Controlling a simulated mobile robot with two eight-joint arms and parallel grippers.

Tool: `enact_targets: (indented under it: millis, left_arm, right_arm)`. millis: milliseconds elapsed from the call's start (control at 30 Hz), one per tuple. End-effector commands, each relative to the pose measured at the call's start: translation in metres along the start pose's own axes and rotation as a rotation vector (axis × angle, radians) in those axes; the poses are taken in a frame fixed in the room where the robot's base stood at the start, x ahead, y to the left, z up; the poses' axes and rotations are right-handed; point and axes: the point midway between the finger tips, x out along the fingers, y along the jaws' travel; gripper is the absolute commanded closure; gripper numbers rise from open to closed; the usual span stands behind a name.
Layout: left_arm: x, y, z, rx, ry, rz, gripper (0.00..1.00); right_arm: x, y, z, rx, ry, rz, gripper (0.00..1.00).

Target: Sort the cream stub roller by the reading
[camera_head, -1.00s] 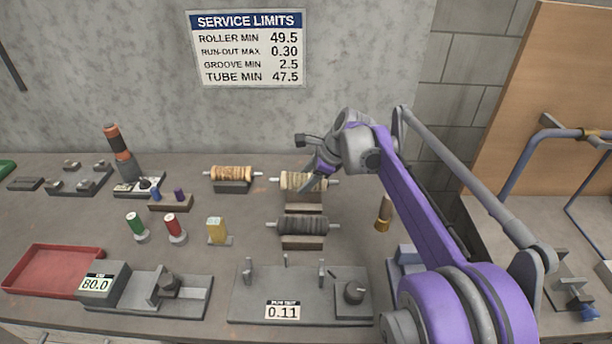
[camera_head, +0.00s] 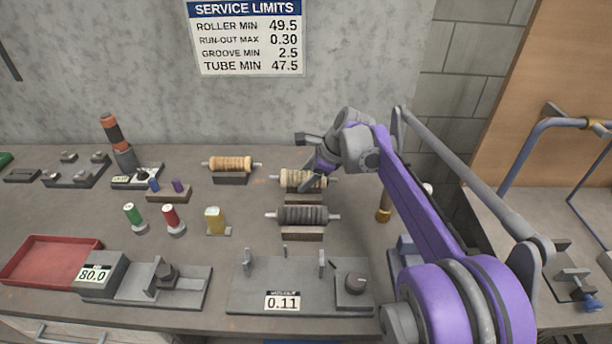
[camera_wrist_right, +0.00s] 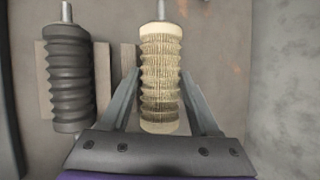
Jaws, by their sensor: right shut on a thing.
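The cream stub roller (camera_head: 292,179), ribbed with pale metal shaft ends, is held level by my right gripper (camera_head: 314,184). It is over or just behind a grey-brown rest block (camera_head: 304,199); I cannot tell whether they touch. In the right wrist view the cream roller (camera_wrist_right: 161,85) lies between the two fingers (camera_wrist_right: 162,100). The run-out tester (camera_head: 250,292) at the front shows 0.11 and carries no roller. The wall sign (camera_head: 248,38) reads roller min 49.5, run-out max 0.30. My left gripper is out of view.
A dark ribbed roller (camera_head: 303,215) rests just in front, and a tan roller (camera_head: 230,164) to the left. A gauge (camera_head: 95,275) reads 80.0, next to a red tray (camera_head: 45,268). Green, red and yellow pieces stand at left centre. A brass-ended piece (camera_head: 384,208) stands near my right arm.

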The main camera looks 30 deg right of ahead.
Motion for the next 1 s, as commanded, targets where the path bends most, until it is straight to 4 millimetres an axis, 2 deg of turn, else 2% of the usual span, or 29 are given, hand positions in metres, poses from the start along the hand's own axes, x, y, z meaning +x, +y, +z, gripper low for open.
enact_targets:
  millis: [1000]
  left_arm:
    - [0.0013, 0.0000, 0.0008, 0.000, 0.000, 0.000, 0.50]
  right_arm:
    - [0.0051, 0.0015, -0.0027, 0.000, 0.000, 0.000, 1.00]
